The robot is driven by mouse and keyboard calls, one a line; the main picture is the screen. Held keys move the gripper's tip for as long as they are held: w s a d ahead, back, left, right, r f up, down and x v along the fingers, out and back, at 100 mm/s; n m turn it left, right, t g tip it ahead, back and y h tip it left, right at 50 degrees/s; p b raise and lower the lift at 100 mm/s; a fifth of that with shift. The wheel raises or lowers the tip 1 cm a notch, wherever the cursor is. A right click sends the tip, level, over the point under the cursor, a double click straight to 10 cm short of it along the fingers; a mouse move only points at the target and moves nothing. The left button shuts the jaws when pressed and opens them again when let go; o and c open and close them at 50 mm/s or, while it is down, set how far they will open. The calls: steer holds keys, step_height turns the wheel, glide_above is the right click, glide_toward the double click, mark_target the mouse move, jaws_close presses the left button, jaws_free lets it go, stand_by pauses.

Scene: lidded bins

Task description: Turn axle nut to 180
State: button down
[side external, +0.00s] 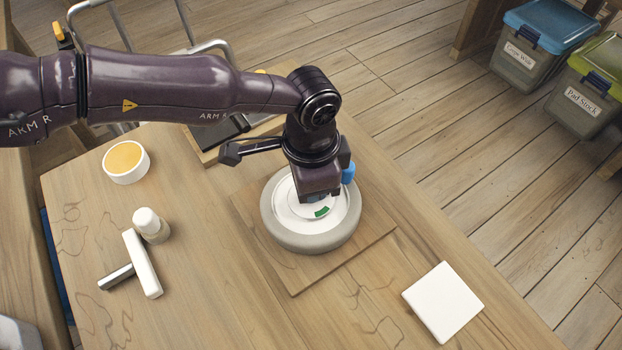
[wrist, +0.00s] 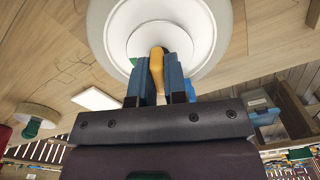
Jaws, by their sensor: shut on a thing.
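A wheel with a grey tyre (side external: 275,228) and a white face lies flat on a square wooden board (side external: 296,283) on the table. A small green mark (side external: 321,212) shows on the white face, near my gripper. My gripper (side external: 318,197) points down over the wheel's middle. In the wrist view the white wheel face (wrist: 204,25) fills the top. There my gripper's blue fingers (wrist: 158,75) are shut on an orange-yellow piece (wrist: 156,62), which looks like the axle nut. The nut is hidden behind my gripper in the side view.
A white square block (side external: 443,301) lies at the table's right. A round white tub with an orange top (side external: 125,160), a white bottle (side external: 151,225) and a white-headed mallet (side external: 142,263) are at the left. Lidded bins (side external: 541,42) stand beyond the table.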

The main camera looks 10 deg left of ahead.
steer(key=c, duration=1.2)
jaws_free()
steer(key=shift+o, duration=0.2)
step_height(320, 180, up, 13)
